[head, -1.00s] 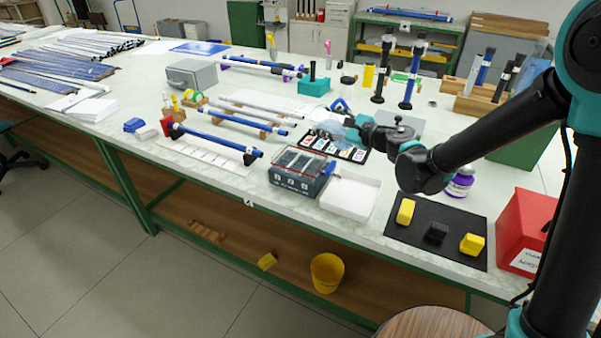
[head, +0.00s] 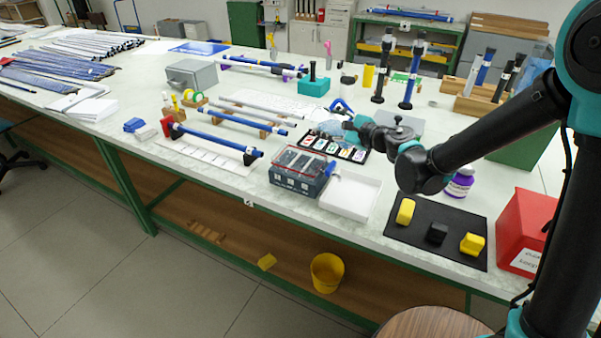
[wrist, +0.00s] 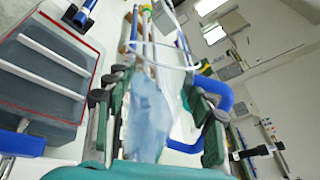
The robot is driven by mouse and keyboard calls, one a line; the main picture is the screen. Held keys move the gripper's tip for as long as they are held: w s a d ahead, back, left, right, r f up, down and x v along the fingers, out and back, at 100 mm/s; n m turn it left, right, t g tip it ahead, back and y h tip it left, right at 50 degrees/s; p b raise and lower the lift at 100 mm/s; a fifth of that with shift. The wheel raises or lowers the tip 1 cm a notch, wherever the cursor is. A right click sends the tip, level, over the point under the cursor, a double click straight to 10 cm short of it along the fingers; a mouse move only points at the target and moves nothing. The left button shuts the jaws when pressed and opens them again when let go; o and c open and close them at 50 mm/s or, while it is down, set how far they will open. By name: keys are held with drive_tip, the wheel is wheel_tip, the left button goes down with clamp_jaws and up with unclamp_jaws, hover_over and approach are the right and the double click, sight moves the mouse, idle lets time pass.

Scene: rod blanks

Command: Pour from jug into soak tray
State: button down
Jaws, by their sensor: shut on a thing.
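A clear, pale-blue jug (head: 328,128) with a blue handle (head: 341,106) is at my gripper (head: 349,129), above the middle of the bench. In the wrist view the jug (wrist: 148,118) lies between my gripper's two fingers (wrist: 155,105), which are shut on it, with its blue handle at the right. The wrist view is strongly rolled, and the jug looks tilted. A stream from its lip cannot be made out. A shallow white tray (head: 352,196), likely the soak tray, sits at the bench's front edge, nearer than the jug, and looks empty.
A grey compartment box (head: 298,172) with a red rim stands left of the white tray. A dark rack of coloured cards (head: 345,152) lies behind it. A black mat (head: 420,242) with yellow and black blocks and a red bin (head: 525,230) are at right.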

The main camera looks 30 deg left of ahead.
drive_tip(key=shift+f+n, duration=0.2)
drive_tip(key=shift+n, duration=0.2)
drive_tip(key=shift+f, duration=0.1)
idle(0.4)
drive_tip(key=shift+s+a+f+n+t+h, duration=0.1)
drive_tip(key=shift+s+f+n+t+h, duration=0.15)
drive_tip(key=shift+f+n, duration=0.6)
idle(1.5)
drive_tip(key=shift+r, duration=0.2)
idle(0.5)
drive_tip(key=shift+n, duration=0.45)
drive_tip(key=shift+r+h, duration=0.1)
drive_tip(key=shift+h, duration=0.15)
drive_tip(key=shift+n, duration=0.3)
drive_tip(key=shift+s+r+t, duration=0.1)
drive_tip(key=shift+t, duration=0.15)
idle(0.6)
